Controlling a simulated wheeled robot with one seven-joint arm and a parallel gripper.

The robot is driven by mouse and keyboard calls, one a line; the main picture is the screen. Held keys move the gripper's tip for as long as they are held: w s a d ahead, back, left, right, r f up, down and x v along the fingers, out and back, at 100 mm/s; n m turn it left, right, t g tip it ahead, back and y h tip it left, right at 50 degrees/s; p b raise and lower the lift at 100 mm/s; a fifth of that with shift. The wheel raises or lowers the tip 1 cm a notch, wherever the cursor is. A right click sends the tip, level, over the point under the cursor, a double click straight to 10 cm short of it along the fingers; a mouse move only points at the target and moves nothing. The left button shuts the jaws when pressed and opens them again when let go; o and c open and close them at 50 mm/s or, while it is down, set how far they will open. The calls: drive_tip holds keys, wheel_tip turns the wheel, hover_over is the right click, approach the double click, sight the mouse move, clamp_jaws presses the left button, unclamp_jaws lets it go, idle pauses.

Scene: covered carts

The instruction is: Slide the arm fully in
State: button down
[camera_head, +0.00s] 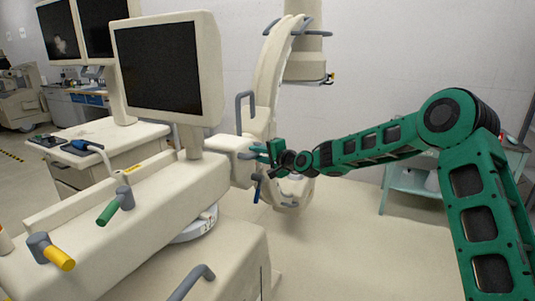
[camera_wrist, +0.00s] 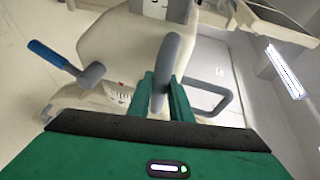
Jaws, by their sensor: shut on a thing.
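The machine's arm is a cream block (camera_head: 228,150) jutting from the main body behind the monitor, with the large curved C-shaped part (camera_head: 268,80) beyond it. My gripper (camera_head: 262,152) is at the end of this block. In the wrist view my gripper (camera_wrist: 162,95) has its two green fingers closed around a grey handle (camera_wrist: 165,62) in front of the cream housing (camera_wrist: 122,40). The fingers and wrist hide most of this handle in the head view. A blue-gripped lever (camera_head: 257,188) is just below my gripper; it also shows in the wrist view (camera_wrist: 52,54).
A grey loop handle (camera_head: 240,106) stands close above my gripper. Green (camera_head: 108,212) and yellow (camera_head: 60,258) levers stick out along the main body (camera_head: 150,205). A monitor (camera_head: 165,65) rises above it. A pale green cart (camera_head: 405,185) is at right; floor between is clear.

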sight(254, 157)
drive_tip(key=shift+s+a+f, duration=0.1)
drive_tip(key=shift+s+a, duration=0.4)
drive_tip(key=shift+s, duration=0.35)
drive_tip(key=shift+s+a+f, duration=0.1)
drive_tip(key=shift+s+a, duration=0.35)
drive_tip(key=shift+s, duration=0.35)
drive_tip(key=c, duration=1.6)
unclamp_jaws()
drive_tip(key=shift+w+a, duration=0.1)
drive_tip(key=shift+w, duration=0.05)
drive_tip(key=shift+r, duration=0.1)
drive_tip(key=shift+d, duration=0.2)
drive_tip(key=shift+s+d+r, duration=0.1)
drive_tip(key=shift+s+d, duration=0.15)
drive_tip(key=shift+d, duration=0.1)
drive_tip(key=shift+v, duration=4.8)
drive_tip(key=shift+s+a, duration=0.1)
